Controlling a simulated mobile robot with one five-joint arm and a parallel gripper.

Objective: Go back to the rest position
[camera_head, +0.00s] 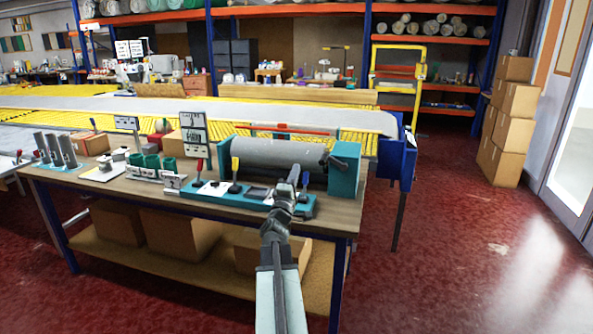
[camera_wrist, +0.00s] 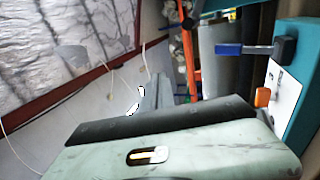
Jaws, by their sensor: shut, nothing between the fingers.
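My gripper (camera_head: 298,176) is at the end of my arm, which reaches up from the bottom of the head view. It is shut and holds nothing. In that view it overlaps the right part of a teal machine (camera_head: 344,172) with a grey roller (camera_head: 280,154). I cannot tell whether it touches the machine. The machine stands on a wooden workbench (camera_head: 100,183).
A yellow-slatted table (camera_head: 250,105) runs behind. Red floor (camera_head: 450,240) is open at right.

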